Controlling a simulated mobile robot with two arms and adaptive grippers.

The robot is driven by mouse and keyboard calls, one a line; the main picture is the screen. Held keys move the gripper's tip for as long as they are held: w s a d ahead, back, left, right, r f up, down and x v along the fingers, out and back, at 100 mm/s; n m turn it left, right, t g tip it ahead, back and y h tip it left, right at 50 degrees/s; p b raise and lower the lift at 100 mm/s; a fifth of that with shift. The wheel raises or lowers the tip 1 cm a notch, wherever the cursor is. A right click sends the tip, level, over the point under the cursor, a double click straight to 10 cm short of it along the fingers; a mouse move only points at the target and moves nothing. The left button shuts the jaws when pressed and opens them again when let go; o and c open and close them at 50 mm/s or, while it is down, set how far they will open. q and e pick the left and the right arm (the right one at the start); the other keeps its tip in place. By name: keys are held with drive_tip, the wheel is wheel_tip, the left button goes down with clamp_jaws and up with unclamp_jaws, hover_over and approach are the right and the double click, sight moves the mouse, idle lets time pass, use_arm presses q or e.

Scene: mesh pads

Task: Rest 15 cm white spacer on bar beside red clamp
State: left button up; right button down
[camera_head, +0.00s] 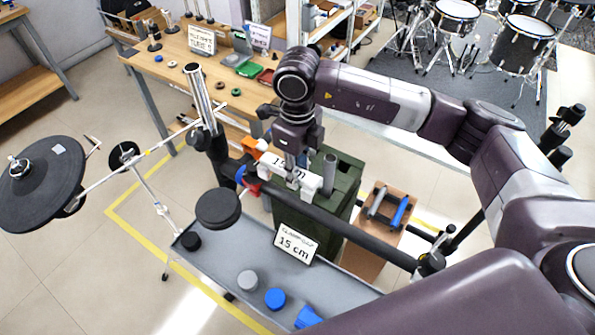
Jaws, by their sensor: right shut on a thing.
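My right gripper (292,171) points down over the black bar (355,230) and is shut on the white spacer (308,181). The spacer carries a "15 cm" label and lies roughly along the bar. It is at the bar's upper left part; I cannot tell whether it touches the bar or is just above it. The red clamp (251,187) is on the bar just left of the spacer, beside a small blue piece (240,174). The gripper's fingers partly hide the spacer. My left gripper is not in view.
An orange piece (250,145) is behind the spacer. A grey tray (225,262) below the bar holds several pads and a "15 cm" sign (294,243). A dark green bin (345,185) stands behind the bar. A black cymbal pad (40,182) is at the left.

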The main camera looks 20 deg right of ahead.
sight(298, 200)
wheel_tip(298, 200, down, 3)
drive_tip(key=shift+r+b, duration=0.1)
drive_tip(key=shift+b, duration=0.9)
wheel_tip(298, 200, down, 3)
drive_tip(key=b, duration=0.2)
drive_tip(key=shift+b, duration=0.35)
drive_tip(key=shift+f+b, duration=1.5)
drive_tip(key=shift+f, duration=0.15)
drive_tip(key=c, duration=1.6)
unclamp_jaws()
wheel_tip(298, 200, up, 12)
drive_tip(key=shift+r, duration=0.1)
